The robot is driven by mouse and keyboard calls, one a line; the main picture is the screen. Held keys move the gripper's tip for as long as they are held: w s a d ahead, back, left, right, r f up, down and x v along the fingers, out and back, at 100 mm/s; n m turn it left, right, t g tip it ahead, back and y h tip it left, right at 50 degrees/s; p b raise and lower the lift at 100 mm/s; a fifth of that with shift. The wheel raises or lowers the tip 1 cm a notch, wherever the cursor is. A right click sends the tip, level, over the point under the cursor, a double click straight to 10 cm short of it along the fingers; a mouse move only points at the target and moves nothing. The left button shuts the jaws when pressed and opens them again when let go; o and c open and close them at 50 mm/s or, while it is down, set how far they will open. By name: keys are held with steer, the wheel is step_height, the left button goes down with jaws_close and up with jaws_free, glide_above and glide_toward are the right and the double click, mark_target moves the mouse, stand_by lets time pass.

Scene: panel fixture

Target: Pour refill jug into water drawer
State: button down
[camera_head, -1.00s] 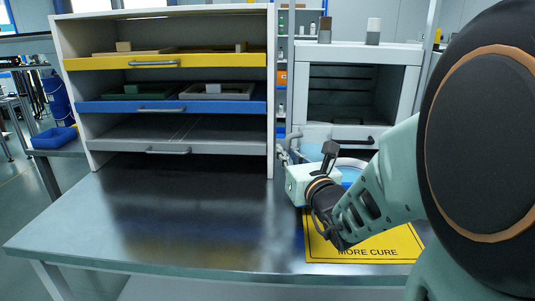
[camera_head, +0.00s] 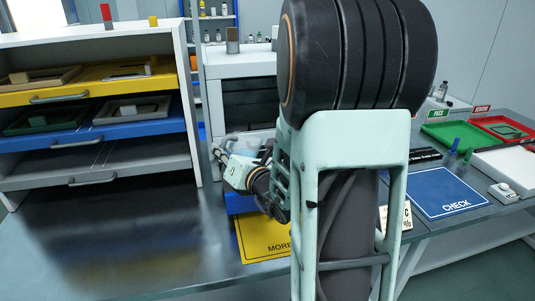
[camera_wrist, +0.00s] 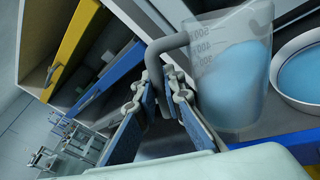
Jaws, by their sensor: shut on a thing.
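My gripper (camera_wrist: 160,90) is shut on the grey handle of the refill jug (camera_wrist: 232,70). The jug is clear, with measuring marks and blue water inside, and fills the upper middle of the wrist view. A round pale basin (camera_wrist: 280,91) holding blue water is just right of the jug in that view, with a blue surface (camera_wrist: 268,146) below it. In the head view, my gripper (camera_head: 220,156) and the jug (camera_head: 249,144) are in front of the grey cabinet. A blue front (camera_head: 238,204) shows below them; my arm hides the basin there. No stream is visible.
The open shelf unit (camera_head: 190,100) with yellow, blue and grey drawers stands left. A yellow MORE CURE mat (camera_head: 258,238) lies in front of the cabinet. A blue CHECK mat (camera_head: 440,192) and trays are right. The left bench top (camera_head: 120,240) is clear.

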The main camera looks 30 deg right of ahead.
mark_target(234, 141)
steer(key=shift+w+d+m+p, duration=0.2)
steer(key=shift+d+m+p, duration=0.2)
steer(key=shift+d+p, duration=0.25)
steer(key=shift+d+f, duration=0.1)
steer(key=shift+f, duration=0.1)
steer(key=shift+d, duration=0.1)
steer(key=shift+w+d+r+m+g+p, duration=0.25)
steer(key=shift+m+p, duration=0.25)
steer(key=shift+p, duration=0.55)
steer(key=shift+d+r+m+g+p, duration=0.15)
steer(key=shift+d+r+m+p, duration=0.3)
steer(key=shift+p, duration=0.55)
steer(key=shift+w+d+m+y+p, duration=0.2)
steer(key=shift+d+m+y+p, duration=0.65)
steer(key=shift+p, duration=1.15)
stand_by(1.1)
